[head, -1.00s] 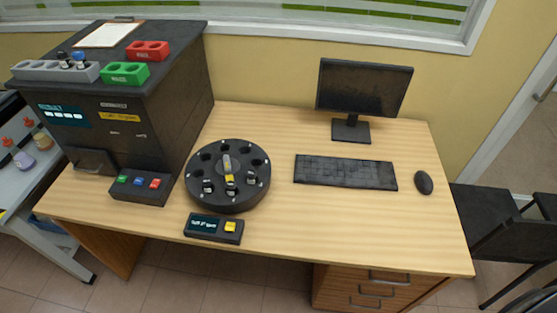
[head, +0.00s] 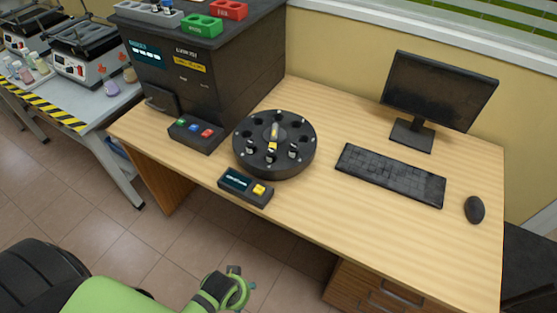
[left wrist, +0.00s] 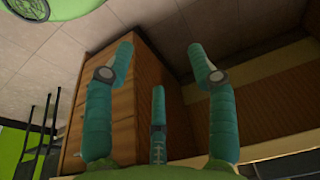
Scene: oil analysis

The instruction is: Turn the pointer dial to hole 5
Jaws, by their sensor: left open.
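The round black dial (head: 244,163) sits on the desk in the head view, with a ring of holes. Its pointer (head: 274,132), grey with yellow, lies at the centre and runs roughly front to back. Small vials with dark and white parts stand in the front holes (head: 271,155). The hole numbers are too small to read. My left gripper (head: 236,287) is at the bottom, in front of the desk and well away from the dial. In the left wrist view its teal fingers (left wrist: 160,60) are spread and empty. My right gripper is in no view.
A display box with a yellow button (head: 246,187) lies before the dial. A button panel (head: 195,134) and a tall black machine (head: 220,85) stand to its left. A keyboard (head: 390,175), monitor (head: 438,90) and mouse (head: 474,209) are to the right. The desk's wooden panel (left wrist: 115,95) is near my left fingers.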

